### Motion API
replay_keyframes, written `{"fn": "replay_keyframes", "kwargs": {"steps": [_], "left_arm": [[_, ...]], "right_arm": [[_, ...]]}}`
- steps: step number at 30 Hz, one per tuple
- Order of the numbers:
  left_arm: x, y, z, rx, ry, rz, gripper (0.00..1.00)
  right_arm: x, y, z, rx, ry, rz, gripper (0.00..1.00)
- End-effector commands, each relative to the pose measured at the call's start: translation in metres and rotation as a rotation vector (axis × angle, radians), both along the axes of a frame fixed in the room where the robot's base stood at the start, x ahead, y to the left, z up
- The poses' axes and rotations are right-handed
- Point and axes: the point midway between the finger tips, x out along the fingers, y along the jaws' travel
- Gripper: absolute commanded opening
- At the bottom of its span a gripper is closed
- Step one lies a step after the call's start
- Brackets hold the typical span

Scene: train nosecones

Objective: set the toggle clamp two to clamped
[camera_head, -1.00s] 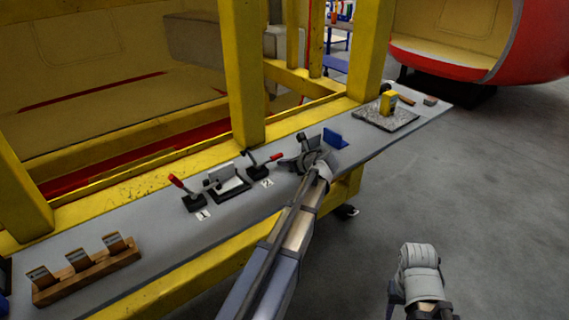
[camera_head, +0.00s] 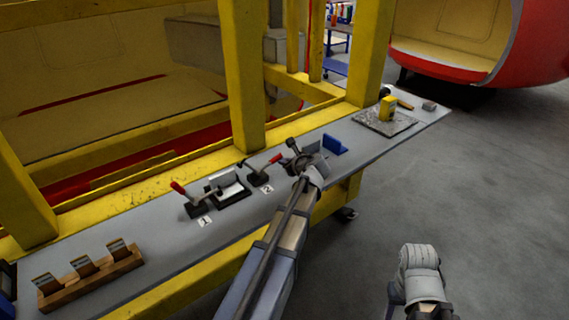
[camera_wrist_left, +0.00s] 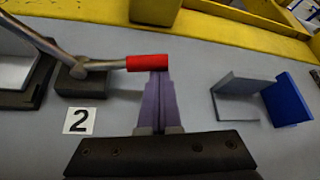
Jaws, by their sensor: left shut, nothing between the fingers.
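Toggle clamp two (camera_head: 260,173) stands on the grey shelf beside the label "2" (camera_head: 267,189). Its red-tipped handle slants up to the right in the head view. In the left wrist view the red handle grip (camera_wrist_left: 147,63) lies level, just beyond the fingertips, and the clamp's dark base (camera_wrist_left: 80,82) is at the left. My left gripper (camera_head: 296,147) is shut and empty, right of the clamp; its fingers show in the left wrist view (camera_wrist_left: 158,80). Whether they touch the red grip I cannot tell. My right gripper (camera_head: 392,298) hangs over the floor, its fingers mostly hidden.
Toggle clamp one (camera_head: 194,205) and a bracket fixture (camera_head: 228,187) stand left of clamp two. A blue bracket (camera_head: 334,145) is to the right. A yellow post (camera_head: 246,80) rises behind the shelf. A wooden card rack (camera_head: 92,275) is at the left end.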

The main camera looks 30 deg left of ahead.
Motion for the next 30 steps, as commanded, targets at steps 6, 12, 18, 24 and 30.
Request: {"fn": "replay_keyframes", "kwargs": {"steps": [6, 12, 18, 24, 30], "left_arm": [[-0.009, 0.002, 0.021, -0.080, -0.191, 0.001, 0.00], [-0.017, 0.005, 0.035, -0.151, -0.365, 0.001, 0.00], [-0.025, 0.009, 0.047, -0.216, -0.523, 0.001, 0.00], [-0.033, 0.013, 0.058, -0.234, -0.562, 0.002, 0.00], [-0.039, 0.016, 0.063, -0.234, -0.560, 0.001, 0.00]], "right_arm": [[0.000, 0.000, 0.012, 0.000, 0.000, 0.000, 0.50], [0.000, 0.000, 0.014, 0.000, 0.000, 0.000, 0.50], [0.000, 0.000, 0.012, 0.000, 0.000, 0.000, 0.50], [0.000, 0.000, 0.020, 0.000, 0.000, 0.000, 0.50], [0.000, 0.000, 0.024, 0.000, 0.000, 0.000, 0.50]]}}
